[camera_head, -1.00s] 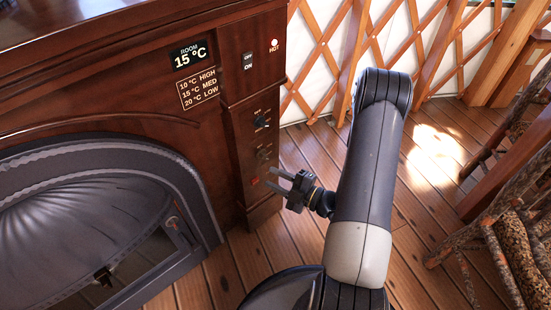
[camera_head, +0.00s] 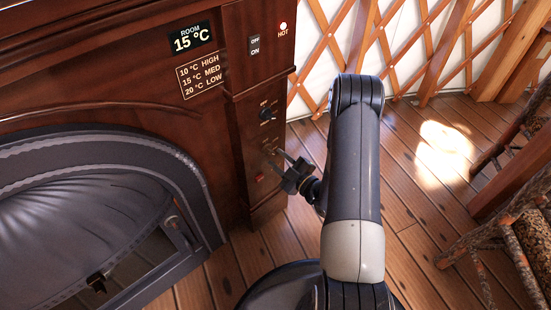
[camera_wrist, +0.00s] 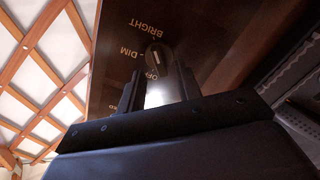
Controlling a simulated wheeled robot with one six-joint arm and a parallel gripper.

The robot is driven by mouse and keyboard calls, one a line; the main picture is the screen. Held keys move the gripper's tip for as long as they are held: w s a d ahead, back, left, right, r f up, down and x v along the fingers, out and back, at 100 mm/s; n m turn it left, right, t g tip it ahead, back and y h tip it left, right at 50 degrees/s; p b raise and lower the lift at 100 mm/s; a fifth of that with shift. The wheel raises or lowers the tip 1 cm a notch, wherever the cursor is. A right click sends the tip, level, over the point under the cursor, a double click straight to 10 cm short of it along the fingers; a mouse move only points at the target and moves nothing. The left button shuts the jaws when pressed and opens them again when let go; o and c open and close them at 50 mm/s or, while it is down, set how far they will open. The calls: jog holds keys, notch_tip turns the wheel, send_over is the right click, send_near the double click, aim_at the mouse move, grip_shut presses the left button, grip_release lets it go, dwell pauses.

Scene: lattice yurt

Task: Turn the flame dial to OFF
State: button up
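A dark round dial (camera_wrist: 158,58) with a light line on its face shows in the wrist view, with the words BRIGHT, DIM and OFF printed beside it, rotated in the picture. Part of OFF is hidden by the dial or finger. I cannot tell surely which word the line points at. My gripper (camera_wrist: 158,90) is open, its two dark fingers apart on either side of the dial's near part; contact is unclear. In the head view my gripper (camera_head: 275,159) is at the lower part of the narrow control panel (camera_head: 245,135), covering part of that dial's area.
Above is another dark dial (camera_head: 266,114). An OFF/ON switch (camera_head: 254,45) and a lit HOT lamp (camera_head: 283,26) are higher up. A red switch (camera_head: 259,177) sits just below my gripper.

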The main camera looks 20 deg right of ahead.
jog(key=shift+x, duration=1.05)
grip_shut()
